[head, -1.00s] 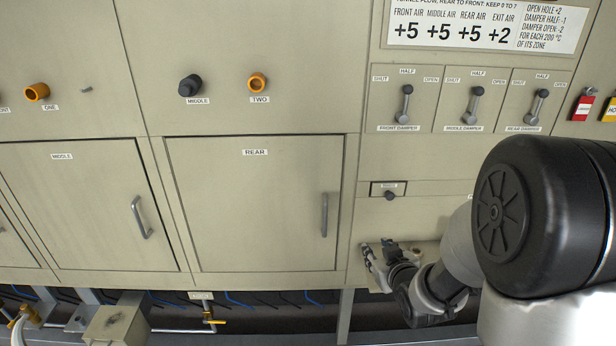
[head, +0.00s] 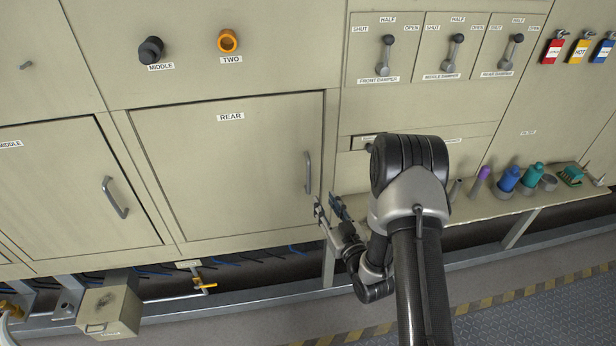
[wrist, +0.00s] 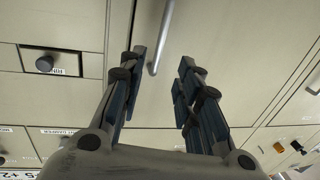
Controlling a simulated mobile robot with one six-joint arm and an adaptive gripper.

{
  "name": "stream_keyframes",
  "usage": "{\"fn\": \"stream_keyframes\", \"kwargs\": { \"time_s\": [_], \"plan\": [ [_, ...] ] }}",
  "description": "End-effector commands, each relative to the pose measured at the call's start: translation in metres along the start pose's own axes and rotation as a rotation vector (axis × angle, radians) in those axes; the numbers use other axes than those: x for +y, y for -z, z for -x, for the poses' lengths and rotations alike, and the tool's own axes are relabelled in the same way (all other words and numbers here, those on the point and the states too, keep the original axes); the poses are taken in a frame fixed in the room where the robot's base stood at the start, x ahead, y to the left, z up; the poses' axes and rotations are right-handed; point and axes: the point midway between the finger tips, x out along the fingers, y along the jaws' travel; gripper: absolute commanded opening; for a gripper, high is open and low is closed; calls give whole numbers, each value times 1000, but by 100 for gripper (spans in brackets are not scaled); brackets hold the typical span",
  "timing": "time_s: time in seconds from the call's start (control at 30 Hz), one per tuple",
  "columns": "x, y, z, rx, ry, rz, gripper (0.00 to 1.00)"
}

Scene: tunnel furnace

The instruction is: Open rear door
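The rear door (head: 225,165) is a beige panel labelled REAR, and it sits shut in the furnace front. Its grey vertical bar handle (head: 307,173) is near the door's right edge. My gripper (head: 328,206) is just below and right of the handle in the head view, apart from it. In the wrist view my gripper (wrist: 160,90) is open, with its two fingers spread and nothing between the tips. The handle (wrist: 161,38) shows beyond the fingertips, nearer the left finger.
The middle door (head: 70,190) is shut at left. Damper levers (head: 386,55) are above right. A ledge (head: 455,207) at right holds several coloured items. A beige box (head: 110,308) and yellow valve (head: 205,286) are low at left.

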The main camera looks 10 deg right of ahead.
Motion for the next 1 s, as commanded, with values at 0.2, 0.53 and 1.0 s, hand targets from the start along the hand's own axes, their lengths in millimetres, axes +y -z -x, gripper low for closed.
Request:
{"fn": "stream_keyframes", "kwargs": {
  "time_s": [0.2, 0.53, 1.0],
  "plan": [
    [-1, 1, -50, 5, 2, 1, 31],
    [0, 0, -112, 2, 0, 0, 31],
    [0, 0, -130, -1, -1, -1, 31]
  ]
}}
